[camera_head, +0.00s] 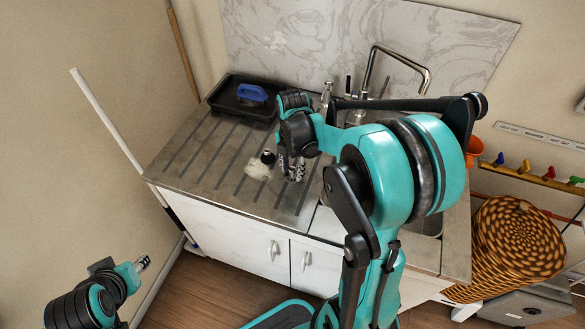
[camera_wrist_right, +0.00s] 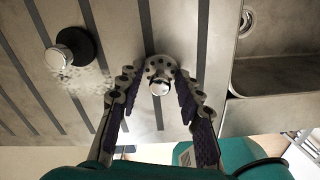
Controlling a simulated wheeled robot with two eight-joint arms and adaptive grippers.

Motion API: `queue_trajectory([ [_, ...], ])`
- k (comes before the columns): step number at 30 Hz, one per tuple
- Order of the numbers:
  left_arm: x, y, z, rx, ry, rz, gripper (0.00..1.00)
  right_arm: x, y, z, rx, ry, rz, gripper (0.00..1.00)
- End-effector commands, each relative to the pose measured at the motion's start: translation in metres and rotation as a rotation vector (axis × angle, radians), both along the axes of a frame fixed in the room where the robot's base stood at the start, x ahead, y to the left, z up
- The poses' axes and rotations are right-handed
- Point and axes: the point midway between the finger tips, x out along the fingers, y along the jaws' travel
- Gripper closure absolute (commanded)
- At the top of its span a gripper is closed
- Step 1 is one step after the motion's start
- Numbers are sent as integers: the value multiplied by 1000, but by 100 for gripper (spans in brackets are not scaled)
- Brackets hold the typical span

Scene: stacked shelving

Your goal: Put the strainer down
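The strainer (camera_wrist_right: 160,72) is a small round metal disc with holes and a shiny knob. In the right wrist view it lies between my right gripper's (camera_wrist_right: 160,85) fingertips, over the grooved drainboard. In the head view my right gripper (camera_head: 292,169) points down at the drainboard, and the strainer is not clear there. My left gripper (camera_head: 142,263) is at lower left, far from the counter; its finger opening is too small to judge.
A black stopper with a chrome knob (camera_wrist_right: 74,45) stands left of the strainer, near a whitish patch. The sink basin (camera_wrist_right: 280,90) is at right. A black tray (camera_head: 228,104) with a blue-handled item (camera_head: 252,92) sits at the counter's back left. The drainboard's (camera_head: 215,150) left part is clear.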

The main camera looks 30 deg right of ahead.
Motion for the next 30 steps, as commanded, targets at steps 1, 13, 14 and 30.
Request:
queue_trajectory([
  [1,0,0,0,0,0,0,60,0,0,0,0,0,0,61],
  [13,0,0,9,0,0,0,60,0,0,17,0,0,0,61],
  [14,0,0,11,0,0,0,60,0,0,23,0,0,0,61],
  [30,0,0,44,0,0,0,60,0,0,120,0,0,-1,61],
])
